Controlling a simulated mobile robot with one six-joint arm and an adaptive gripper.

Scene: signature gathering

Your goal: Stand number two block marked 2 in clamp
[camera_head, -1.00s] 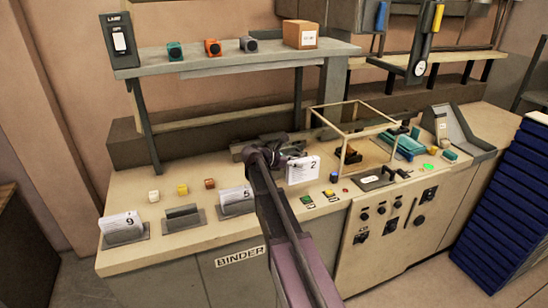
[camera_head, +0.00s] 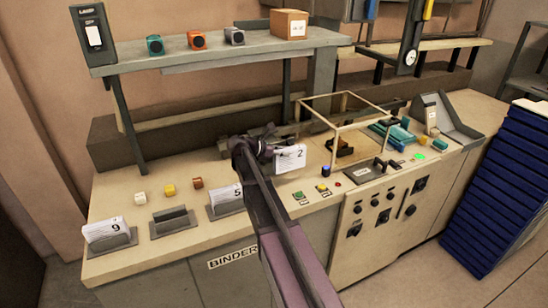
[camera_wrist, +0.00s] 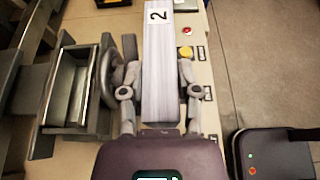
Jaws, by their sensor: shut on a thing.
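My gripper (camera_wrist: 160,95) is shut on the number two block (camera_wrist: 163,75), a pale stack of sheets with a "2" label at its upper end in the wrist view. In the head view, the block (camera_head: 290,158) shows its "2" to the front, roughly level above the bench behind the push buttons. My arm hides much of the gripper. A grey metal fixture with a long slot (camera_wrist: 75,90), which looks like the clamp, lies left of the gripper in the wrist view. It is apart from the block. In the head view it is mostly hidden behind my gripper.
Blocks 9 (camera_head: 106,231) and 5 (camera_head: 226,198) stand in grey holders, with an empty holder (camera_head: 173,221) between them. A clear-sided frame (camera_head: 345,125) stands right of my gripper. A shelf (camera_head: 210,58) overhangs the back. Blue stacked trays (camera_head: 500,190) are at right.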

